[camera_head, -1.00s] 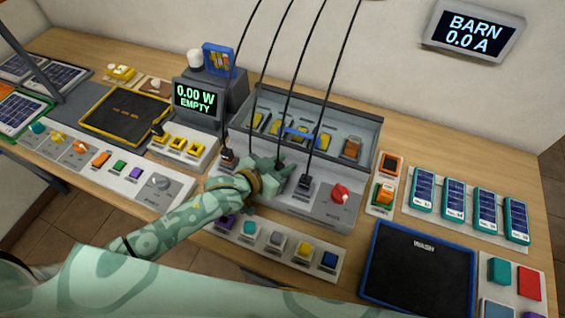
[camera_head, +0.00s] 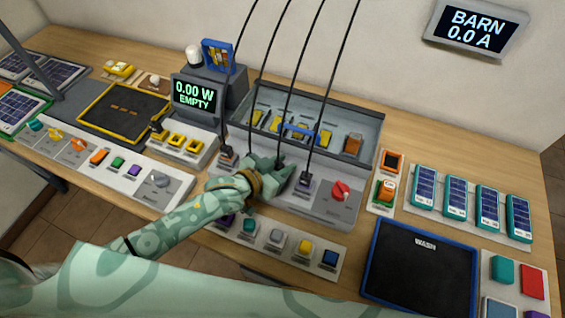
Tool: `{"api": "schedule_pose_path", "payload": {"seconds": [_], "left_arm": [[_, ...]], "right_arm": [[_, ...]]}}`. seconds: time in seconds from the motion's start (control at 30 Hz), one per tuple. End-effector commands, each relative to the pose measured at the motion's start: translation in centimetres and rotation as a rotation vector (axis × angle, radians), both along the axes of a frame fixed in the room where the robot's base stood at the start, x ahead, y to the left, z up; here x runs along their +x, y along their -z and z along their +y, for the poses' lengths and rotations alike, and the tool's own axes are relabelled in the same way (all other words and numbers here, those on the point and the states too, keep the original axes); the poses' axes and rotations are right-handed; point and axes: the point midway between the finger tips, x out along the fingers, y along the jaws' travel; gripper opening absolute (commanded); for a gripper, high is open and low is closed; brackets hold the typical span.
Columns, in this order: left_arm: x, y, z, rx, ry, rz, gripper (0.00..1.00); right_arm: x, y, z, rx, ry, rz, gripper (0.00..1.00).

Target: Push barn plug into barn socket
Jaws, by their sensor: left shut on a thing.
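My left gripper (camera_head: 280,172), patterned pale green, is over the front of the grey socket panel (camera_head: 325,209). It is shut on a cable plug, which its fingers mostly hide. A black cable (camera_head: 290,85) runs down to the fingers. Another cable (camera_head: 260,85) goes down behind the hand, and its end is hidden. A dark plug (camera_head: 228,154) is at the panel's left and another plug (camera_head: 304,186) is right of the gripper. I cannot read which plug or socket is barn, nor see the held plug's seating. The wall display (camera_head: 475,27) reads BARN 0.0 A. My right gripper is not in view.
A red knob (camera_head: 341,190) is right of the plugs. An open grey bin (camera_head: 369,135) with yellow parts stands behind. A row of coloured buttons (camera_head: 275,238) lies in front. The black WASH pad (camera_head: 420,270) is at the front right.

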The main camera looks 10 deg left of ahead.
Motion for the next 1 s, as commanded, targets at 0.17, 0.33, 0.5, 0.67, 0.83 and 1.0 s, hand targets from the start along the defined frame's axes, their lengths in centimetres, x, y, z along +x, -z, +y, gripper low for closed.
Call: {"api": "schedule_pose_path", "payload": {"seconds": [0.17, 0.33, 0.5, 0.67, 0.83, 1.0], "left_arm": [[0.0, 0.2, 0.0, -0.001, 0.000, -0.001, 0.36], [0.0, 0.2, 0.0, -0.001, 0.000, -0.001, 0.36], [-0.4, -0.2, 0.3, 0.000, 0.000, 0.000, 0.36], [-1.5, -1.0, 1.0, -0.001, 0.000, 0.001, 0.36], [-2.8, -1.6, 1.9, -0.001, 0.000, 0.001, 0.36], [-4.1, -2.2, 2.8, 0.001, 0.000, 0.002, 0.36]], "right_arm": [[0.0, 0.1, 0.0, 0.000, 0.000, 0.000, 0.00], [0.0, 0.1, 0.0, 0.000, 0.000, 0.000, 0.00], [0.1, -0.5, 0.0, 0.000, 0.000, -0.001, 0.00], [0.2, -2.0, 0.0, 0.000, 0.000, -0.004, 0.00], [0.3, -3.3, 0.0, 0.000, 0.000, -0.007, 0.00], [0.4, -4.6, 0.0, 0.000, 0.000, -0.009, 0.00]]}}
